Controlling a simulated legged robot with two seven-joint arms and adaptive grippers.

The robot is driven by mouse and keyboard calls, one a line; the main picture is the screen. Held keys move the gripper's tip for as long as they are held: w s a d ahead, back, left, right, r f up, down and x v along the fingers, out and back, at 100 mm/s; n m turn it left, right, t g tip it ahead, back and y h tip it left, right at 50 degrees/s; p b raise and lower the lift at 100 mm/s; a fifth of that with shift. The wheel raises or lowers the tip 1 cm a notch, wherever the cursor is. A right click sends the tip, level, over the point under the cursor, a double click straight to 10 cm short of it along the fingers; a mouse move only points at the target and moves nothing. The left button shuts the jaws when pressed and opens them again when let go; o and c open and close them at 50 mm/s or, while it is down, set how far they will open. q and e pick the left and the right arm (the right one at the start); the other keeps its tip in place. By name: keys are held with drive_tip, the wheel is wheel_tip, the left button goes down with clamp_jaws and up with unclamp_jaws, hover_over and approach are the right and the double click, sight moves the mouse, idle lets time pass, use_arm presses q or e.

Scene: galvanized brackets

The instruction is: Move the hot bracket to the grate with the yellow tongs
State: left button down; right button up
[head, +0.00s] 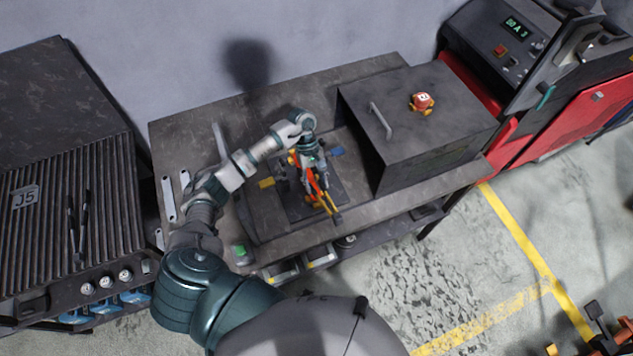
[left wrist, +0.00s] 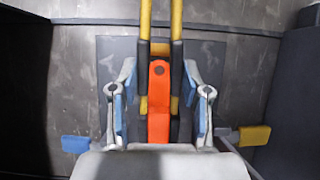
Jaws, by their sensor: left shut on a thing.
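My left gripper (head: 316,181) is over the workbench, its fingers pointing down around the yellow tongs (head: 325,203). In the left wrist view, its two fingers (left wrist: 160,105) stand on either side of the tongs' yellow arms (left wrist: 146,30), which have dark sleeves. An orange-red flat bar with a hole, seemingly the hot bracket (left wrist: 159,100), shows between the tong arms. I cannot tell whether the tongs grip it. The ribbed grate (head: 60,215), marked J5, is at the far left in the head view. My right gripper is not in view.
A dark box with a handle (head: 415,125) stands right of the gripper, with a small red-and-yellow object (head: 422,103) on top. Dark tongs (head: 77,225) lie on the grate. A red machine (head: 570,120) stands at right.

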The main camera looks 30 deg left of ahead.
use_arm(q)
drive_tip(key=shift+a, duration=0.15)
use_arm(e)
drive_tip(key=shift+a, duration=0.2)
use_arm(q)
drive_tip(key=shift+r, duration=1.5)
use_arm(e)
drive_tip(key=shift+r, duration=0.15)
use_arm(q)
wheel_tip(320, 180, up, 9)
drive_tip(key=p, duration=0.2)
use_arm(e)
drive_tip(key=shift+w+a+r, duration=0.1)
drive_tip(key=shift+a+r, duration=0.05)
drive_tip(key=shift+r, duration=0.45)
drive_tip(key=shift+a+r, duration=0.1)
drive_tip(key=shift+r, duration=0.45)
